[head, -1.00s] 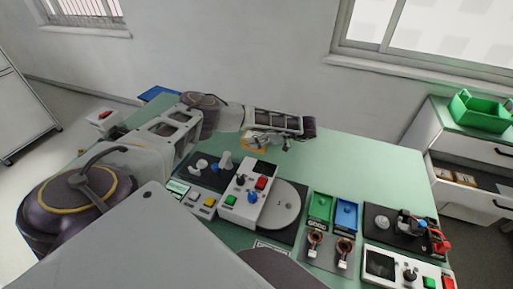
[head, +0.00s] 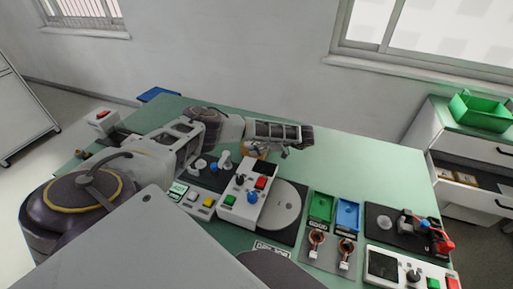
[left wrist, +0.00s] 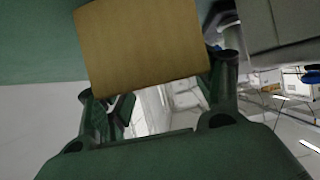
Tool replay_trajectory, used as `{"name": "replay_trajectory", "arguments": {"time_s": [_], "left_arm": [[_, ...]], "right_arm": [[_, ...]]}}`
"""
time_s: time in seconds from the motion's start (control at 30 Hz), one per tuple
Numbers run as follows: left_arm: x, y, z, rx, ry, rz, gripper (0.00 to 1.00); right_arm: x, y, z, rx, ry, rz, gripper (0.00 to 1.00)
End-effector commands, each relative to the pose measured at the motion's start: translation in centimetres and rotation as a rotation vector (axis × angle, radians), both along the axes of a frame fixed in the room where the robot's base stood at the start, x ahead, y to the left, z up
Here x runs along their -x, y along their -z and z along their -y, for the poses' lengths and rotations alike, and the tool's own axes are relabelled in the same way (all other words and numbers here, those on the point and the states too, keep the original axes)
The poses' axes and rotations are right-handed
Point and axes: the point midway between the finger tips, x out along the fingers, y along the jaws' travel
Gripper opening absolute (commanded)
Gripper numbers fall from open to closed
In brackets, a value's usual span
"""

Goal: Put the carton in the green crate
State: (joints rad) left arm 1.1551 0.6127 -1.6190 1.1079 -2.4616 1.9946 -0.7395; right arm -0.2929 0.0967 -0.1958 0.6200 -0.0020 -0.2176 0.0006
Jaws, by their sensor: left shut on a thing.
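The carton is a plain tan-brown box. In the left wrist view the carton (left wrist: 142,48) fills the top middle, between the two fingers of my left gripper (left wrist: 160,85), which is shut on it. In the head view the left gripper (head: 262,148) is at the far side of the table, and only a small part of the carton (head: 253,153) shows under it. I cannot tell whether the carton touches the table. The green crate (head: 483,112) stands on a cabinet at the far right, well away from the gripper. My right gripper is not in view.
The green table (head: 365,160) is bare at its far right. Control boxes (head: 247,195), a grey disc (head: 285,208), small green (head: 321,207) and blue (head: 347,214) bins and a dark fixture plate (head: 385,225) fill the near side. The cabinet has an open drawer (head: 462,182).

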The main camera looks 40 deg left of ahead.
Motion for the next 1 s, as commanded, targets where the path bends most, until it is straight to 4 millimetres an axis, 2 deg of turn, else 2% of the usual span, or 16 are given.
{"name": "replay_trajectory", "arguments": {"time_s": [0.2,0.5,0.53,0.6,0.73,1.0], "left_arm": [[-0.1,1.3,0.0,-0.001,-0.001,0.003,0.28],[-0.1,1.3,0.0,-0.001,0.0,0.002,0.28],[0.0,1.4,0.0,0.0,0.0,0.001,0.68],[0.0,1.4,0.0,0.0,0.0,0.001,0.77],[0.0,1.4,0.0,0.0,0.0,0.001,0.93],[0.0,1.3,0.0,0.0,0.0,0.001,0.93]], "right_arm": [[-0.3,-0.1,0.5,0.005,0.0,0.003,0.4],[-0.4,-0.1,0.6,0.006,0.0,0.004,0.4],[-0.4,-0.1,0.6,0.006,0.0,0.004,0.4],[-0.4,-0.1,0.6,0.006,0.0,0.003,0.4],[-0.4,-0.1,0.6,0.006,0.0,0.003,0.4],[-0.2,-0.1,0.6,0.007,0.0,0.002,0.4]]}}
